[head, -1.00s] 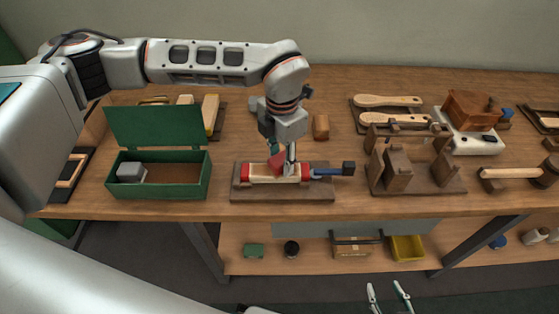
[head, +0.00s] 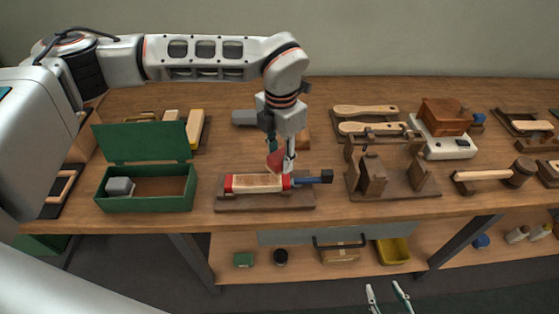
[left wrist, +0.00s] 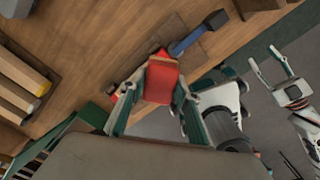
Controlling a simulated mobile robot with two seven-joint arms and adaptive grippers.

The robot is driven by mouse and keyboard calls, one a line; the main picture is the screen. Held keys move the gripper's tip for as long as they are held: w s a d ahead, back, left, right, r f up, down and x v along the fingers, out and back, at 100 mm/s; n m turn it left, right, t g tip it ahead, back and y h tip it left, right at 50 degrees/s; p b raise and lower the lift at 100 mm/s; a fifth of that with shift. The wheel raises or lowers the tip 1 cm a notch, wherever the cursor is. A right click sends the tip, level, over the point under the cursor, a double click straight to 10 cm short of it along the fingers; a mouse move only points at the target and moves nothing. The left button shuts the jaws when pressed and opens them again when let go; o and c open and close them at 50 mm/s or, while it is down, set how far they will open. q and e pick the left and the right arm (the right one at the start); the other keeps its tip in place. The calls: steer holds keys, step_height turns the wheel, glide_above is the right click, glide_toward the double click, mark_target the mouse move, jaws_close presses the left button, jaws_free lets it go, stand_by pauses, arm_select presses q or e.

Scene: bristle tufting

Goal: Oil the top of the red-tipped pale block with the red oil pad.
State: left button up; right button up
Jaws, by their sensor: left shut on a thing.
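The pale block (head: 257,184) with red ends lies in a brown wooden holder (head: 235,206) near the front edge of the bench. My left gripper (head: 281,158) is shut on the red oil pad (head: 275,161), above the block's right end. A small gap seems to show between pad and block. In the left wrist view the red pad (left wrist: 161,83) sits between the fingers and hides most of the block. My right gripper (head: 388,298) is open and empty, low in front of the bench. It also shows in the left wrist view (left wrist: 272,72).
A blue clamp handle (head: 326,177) sticks out right of the block. An open green box (head: 148,204) stands left, a wooden fixture (head: 395,190) right. Brushes (head: 366,111) and a brown box on a white device (head: 440,149) lie farther right. A shelf (head: 300,275) runs below.

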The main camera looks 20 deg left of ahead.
arm_select(q)
steer(key=shift+r+p, duration=0.7)
steer(key=shift+r, duration=0.85)
steer(key=shift+f, duration=0.1)
